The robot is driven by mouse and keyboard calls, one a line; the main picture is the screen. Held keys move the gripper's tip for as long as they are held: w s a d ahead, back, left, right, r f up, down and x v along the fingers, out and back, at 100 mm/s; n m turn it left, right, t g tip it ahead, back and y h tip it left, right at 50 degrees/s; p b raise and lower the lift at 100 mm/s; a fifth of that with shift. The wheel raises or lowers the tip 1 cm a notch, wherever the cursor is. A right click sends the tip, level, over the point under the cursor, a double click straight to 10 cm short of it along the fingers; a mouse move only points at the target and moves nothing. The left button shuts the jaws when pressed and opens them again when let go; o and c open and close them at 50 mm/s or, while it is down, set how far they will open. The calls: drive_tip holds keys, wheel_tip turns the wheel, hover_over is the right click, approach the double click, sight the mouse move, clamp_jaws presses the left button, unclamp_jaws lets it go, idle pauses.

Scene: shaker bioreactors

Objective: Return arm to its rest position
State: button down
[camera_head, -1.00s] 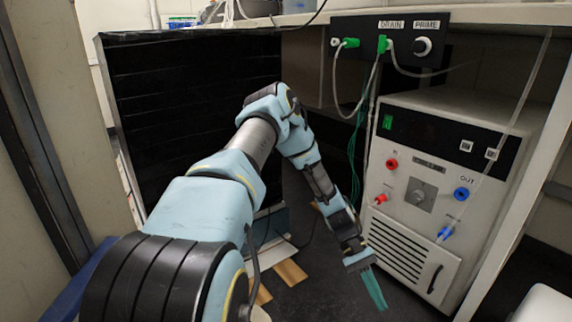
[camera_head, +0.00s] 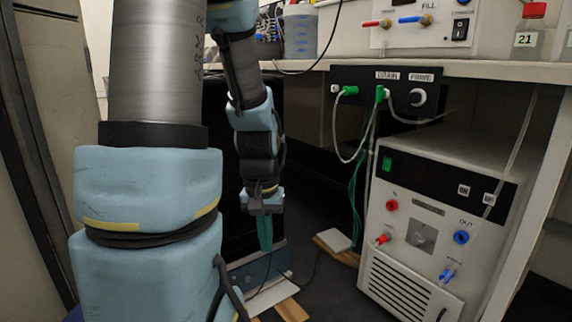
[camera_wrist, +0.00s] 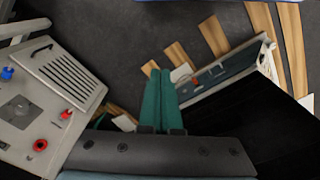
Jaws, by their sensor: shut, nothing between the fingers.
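My gripper (camera_head: 265,234) hangs pointing down left of centre in the head view, in front of a black panel. Its two green fingers are together in the wrist view (camera_wrist: 161,100), with nothing held between them. My arm stands tall on the left of the head view, its upper part cut off by the top edge. The fingers are apart from the white floor unit.
The white floor unit (camera_head: 420,235) with red and blue ports stands at right. The drain/prime panel (camera_head: 385,95) hangs under the bench (camera_head: 480,70), with loose tubes below. Wooden strips (camera_wrist: 213,36) lie on the dark floor (camera_wrist: 110,40).

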wheel_tip(320, 180, up, 41)
drive_tip(key=s+a+t+p, duration=0.1)
drive_tip(key=a+p, duration=0.1)
drive_tip(key=p, duration=3.6)
drive_tip(key=shift+s+a, duration=0.2)
drive_tip(key=shift+s, duration=0.1)
drive_tip(key=shift+f, duration=0.15)
